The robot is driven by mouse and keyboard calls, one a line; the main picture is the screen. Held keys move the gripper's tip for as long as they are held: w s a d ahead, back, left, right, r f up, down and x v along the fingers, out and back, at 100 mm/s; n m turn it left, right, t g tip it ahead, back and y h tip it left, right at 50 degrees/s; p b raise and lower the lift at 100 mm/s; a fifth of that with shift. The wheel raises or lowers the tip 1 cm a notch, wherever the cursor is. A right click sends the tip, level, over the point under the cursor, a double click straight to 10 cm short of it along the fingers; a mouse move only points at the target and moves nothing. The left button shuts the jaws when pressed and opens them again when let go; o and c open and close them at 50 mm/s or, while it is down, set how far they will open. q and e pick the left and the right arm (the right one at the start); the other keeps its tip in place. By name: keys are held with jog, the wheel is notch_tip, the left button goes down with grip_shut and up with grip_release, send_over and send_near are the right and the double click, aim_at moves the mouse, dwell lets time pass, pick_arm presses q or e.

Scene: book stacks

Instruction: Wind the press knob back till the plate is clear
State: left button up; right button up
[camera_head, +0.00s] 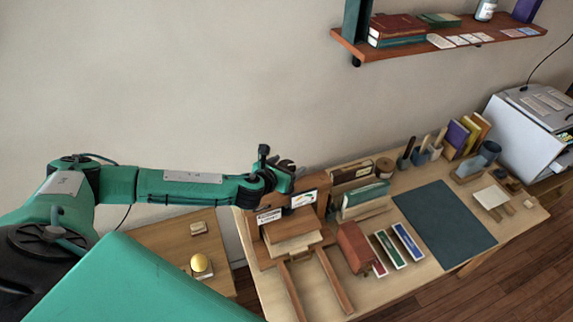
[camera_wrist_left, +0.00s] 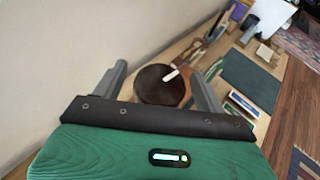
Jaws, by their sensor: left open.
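The wooden press (camera_head: 271,243) stands at the left end of the long table, with a small label on its front. Its dark brown round knob (camera_wrist_left: 153,86), with a white mark on it, shows in the left wrist view. My left gripper (camera_wrist_left: 158,74) is open, one finger on either side of the knob. I cannot tell whether the fingers touch it. In the head view my left gripper (camera_head: 281,170) is above the press and hides the knob. The press plate and its height cannot be made out. My right gripper is not in view.
A dark green mat (camera_head: 445,224) lies on the table, with a brown block (camera_head: 354,247) and several narrow coloured trays to its left. Upright books and holders line the back. A wall shelf (camera_head: 440,38) hangs above. A low side table (camera_head: 185,247) is at left.

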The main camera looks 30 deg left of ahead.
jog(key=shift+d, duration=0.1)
pick_arm(q)
jog(key=c, duration=1)
jog(key=shift+o, duration=0.2)
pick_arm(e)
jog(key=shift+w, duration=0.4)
pick_arm(q)
jog(key=shift+d+n+y, duration=0.1)
jog(key=shift+n+y, duration=0.3)
jog(key=shift+y, duration=0.1)
